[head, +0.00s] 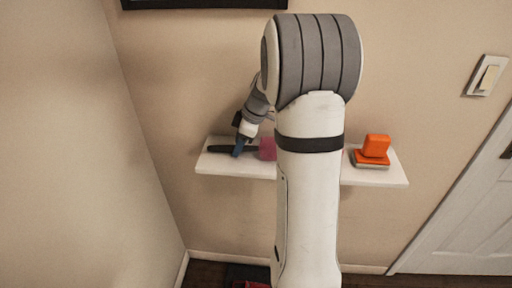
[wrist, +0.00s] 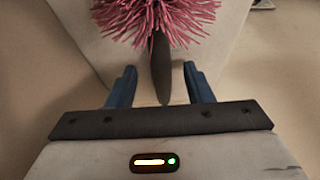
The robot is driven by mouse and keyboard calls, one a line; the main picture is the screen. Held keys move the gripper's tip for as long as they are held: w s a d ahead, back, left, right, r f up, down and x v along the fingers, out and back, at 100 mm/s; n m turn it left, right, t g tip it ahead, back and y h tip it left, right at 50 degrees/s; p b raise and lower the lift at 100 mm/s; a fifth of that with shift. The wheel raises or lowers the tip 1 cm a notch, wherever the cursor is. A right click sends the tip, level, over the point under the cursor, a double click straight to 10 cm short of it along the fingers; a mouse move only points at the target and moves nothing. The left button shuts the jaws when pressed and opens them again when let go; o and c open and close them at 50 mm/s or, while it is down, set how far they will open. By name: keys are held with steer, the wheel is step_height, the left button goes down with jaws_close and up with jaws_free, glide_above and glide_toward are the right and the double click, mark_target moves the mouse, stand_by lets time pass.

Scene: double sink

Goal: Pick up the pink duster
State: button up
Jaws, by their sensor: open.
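The pink duster has a shaggy pink head (wrist: 155,18) and a dark handle, and lies on a white wall shelf (head: 384,178). In the head view its pink head (head: 267,149) is partly hidden behind my arm, and its dark handle points left. My gripper (head: 240,146) is at the handle on the left part of the shelf. In the wrist view my gripper (wrist: 160,88) is open, with its two blue fingers on either side of the handle and a gap to each side. Whether the fingers are level with the handle is hard to tell.
An orange object (head: 375,147) with a grey base stands on the right part of the shelf. A wall switch (head: 487,76) and a white door (head: 465,225) are at the right. A dark frame (head: 200,3) hangs above. A side wall is close on the left.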

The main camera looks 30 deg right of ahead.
steer(key=shift+f, duration=0.1)
jaws_close()
stand_by(0.4)
step_height(320, 180, up, 18)
stand_by(0.7)
